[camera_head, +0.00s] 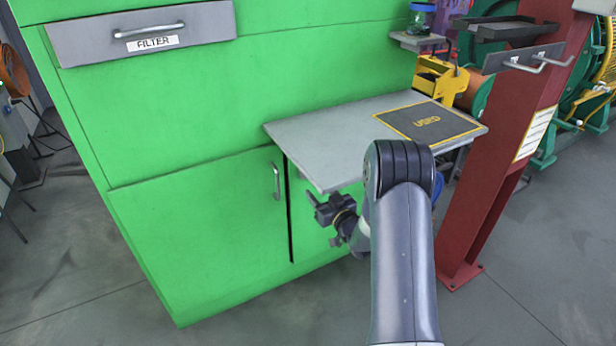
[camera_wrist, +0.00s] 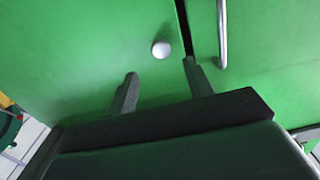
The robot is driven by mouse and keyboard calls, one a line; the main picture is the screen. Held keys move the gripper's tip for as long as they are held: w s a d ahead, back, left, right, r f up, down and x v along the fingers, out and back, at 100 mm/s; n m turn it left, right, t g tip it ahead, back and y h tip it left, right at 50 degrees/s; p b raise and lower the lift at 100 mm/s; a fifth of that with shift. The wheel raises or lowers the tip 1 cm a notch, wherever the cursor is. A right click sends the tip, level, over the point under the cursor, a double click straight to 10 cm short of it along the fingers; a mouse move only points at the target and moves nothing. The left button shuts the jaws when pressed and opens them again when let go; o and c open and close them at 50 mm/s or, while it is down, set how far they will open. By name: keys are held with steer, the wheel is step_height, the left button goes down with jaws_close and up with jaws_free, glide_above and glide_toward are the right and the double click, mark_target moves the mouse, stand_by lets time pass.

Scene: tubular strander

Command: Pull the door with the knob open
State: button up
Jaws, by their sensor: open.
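The door with the knob (camera_head: 309,246) is the green panel right of the dark gap, partly under a grey shelf and partly behind my arm. In the wrist view the same door (camera_wrist: 90,50) fills the left side and looks shut. Its round white knob (camera_wrist: 161,49) sits near the gap. I cannot make out the knob in the head view. My gripper (camera_head: 322,213) is open, facing the door below the shelf. In the wrist view its fingertips (camera_wrist: 160,70) are spread, with the knob just beyond them and roughly centred between them. The fingers appear not to touch it.
The neighbouring green door has a metal bar handle (camera_head: 276,181), close to one finger in the wrist view. The grey shelf (camera_head: 320,130) juts out just above my gripper. A red post (camera_head: 480,180) stands to the right. Floor in front of the cabinet is clear.

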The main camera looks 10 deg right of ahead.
steer(key=b+x, duration=0.1)
steer(key=x, duration=0.7)
steer(key=shift+w, duration=0.25)
steer(key=shift+a+f, duration=0.1)
jaws_close()
